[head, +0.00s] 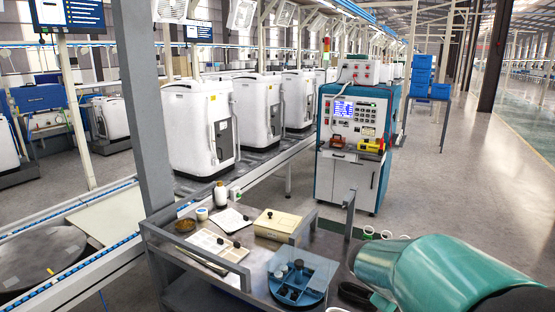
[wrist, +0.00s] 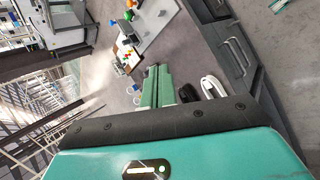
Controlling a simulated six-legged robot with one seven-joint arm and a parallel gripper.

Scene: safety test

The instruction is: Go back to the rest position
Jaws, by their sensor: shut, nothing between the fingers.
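My gripper (wrist: 158,70) shows in the wrist view as two green fingers side by side, closed with nothing between them. The fingers are over the grey cart top, near a black object (wrist: 188,93) and a white object (wrist: 212,87); whether they touch anything is hard to tell. In the head view my teal arm fills the lower right corner, and the fingers are mostly hidden by it or out of frame.
Floor at right is open.

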